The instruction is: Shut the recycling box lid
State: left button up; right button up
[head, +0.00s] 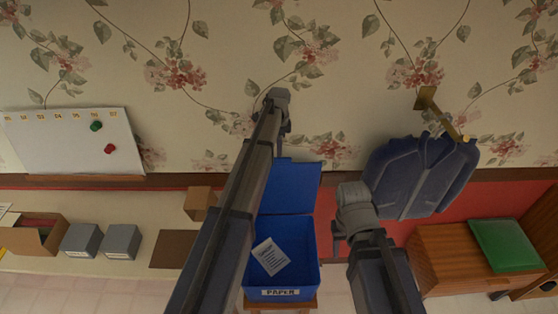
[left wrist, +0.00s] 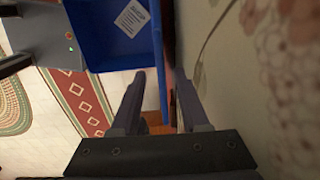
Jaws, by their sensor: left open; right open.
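The blue recycling box (head: 283,272) has a "PAPER" label on its front and a white sheet inside. Its blue lid (head: 290,187) stands open at the back, raised toward the wall. My left gripper (head: 284,127) is open above the lid, near the wall; my left arm hides part of the lid and box. In the left wrist view the open fingers (left wrist: 158,104) point toward the box (left wrist: 108,38), and a narrow blue edge, seemingly the lid (left wrist: 160,72), shows between them. I cannot tell whether they touch it. My right gripper (head: 338,238) is open and empty, right of the box.
The box rests on a small wooden stand (head: 308,303). A dark blue jacket (head: 418,178) hangs from a wall hook to the right. A wooden cabinet (head: 450,262) with a green cushion is at right. A shelf (head: 90,264) with boxes runs along the left.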

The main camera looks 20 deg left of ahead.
pick_arm(q)
notch_tip(320, 180, down, 6)
jog(key=b, duration=0.5)
jog(key=shift+w, duration=0.15)
jog(key=shift+c, duration=0.3)
grip_shut()
dwell(0.8)
